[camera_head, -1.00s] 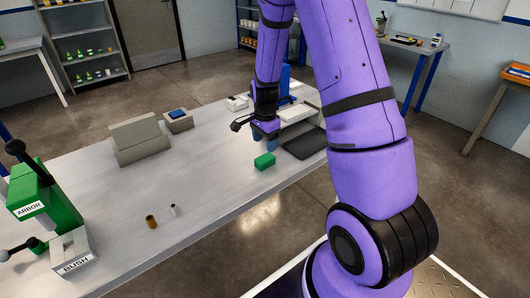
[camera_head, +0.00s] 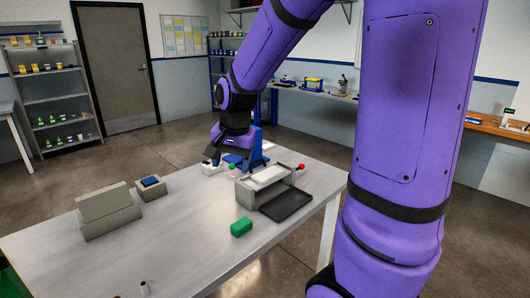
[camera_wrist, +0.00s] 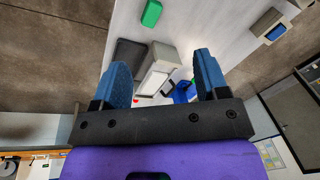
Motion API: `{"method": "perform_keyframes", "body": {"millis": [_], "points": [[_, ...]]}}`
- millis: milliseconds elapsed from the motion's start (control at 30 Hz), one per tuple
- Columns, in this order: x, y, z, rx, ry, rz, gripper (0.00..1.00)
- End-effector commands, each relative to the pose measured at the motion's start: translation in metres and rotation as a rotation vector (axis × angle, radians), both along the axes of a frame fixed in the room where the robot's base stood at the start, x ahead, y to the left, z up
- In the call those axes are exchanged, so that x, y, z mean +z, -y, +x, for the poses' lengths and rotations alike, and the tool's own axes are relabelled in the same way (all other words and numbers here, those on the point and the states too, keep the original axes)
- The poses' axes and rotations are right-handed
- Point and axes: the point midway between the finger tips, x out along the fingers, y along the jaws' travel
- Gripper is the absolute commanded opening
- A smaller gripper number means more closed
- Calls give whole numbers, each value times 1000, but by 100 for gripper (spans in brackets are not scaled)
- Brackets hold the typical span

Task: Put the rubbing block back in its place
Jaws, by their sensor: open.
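A green block (camera_head: 241,227) lies loose on the grey table, in front of a grey box with a white top; it also shows in the wrist view (camera_wrist: 151,13). It looks like the rubbing block, though no label shows. My gripper (camera_head: 236,158) is open and empty, with blue fingers, above the table's far part, behind and left of the green block. In the wrist view my gripper (camera_wrist: 162,68) has its fingers wide apart, with the grey box (camera_wrist: 163,57) seen between them. The block's own place cannot be told from these frames.
A stepped grey block (camera_head: 108,212) and a small grey box with a blue top (camera_head: 151,182) stand at left. The table's front middle is mostly clear.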

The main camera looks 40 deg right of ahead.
Motion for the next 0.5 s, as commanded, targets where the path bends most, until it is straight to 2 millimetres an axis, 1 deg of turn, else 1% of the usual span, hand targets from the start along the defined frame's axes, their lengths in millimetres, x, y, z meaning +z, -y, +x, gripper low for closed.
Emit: {"method": "perform_keyframes", "body": {"millis": [33,167,200,267,400,500], "points": [[16,-7,-11,57,27,-12,68],[44,-20,-41,206,74,-48,68],[52,-24,-51,251,88,-61,68],[63,-30,-65,318,110,-81,68],[85,-41,-101,475,158,-135,68],[96,-48,-128,583,190,-178,68]]}}
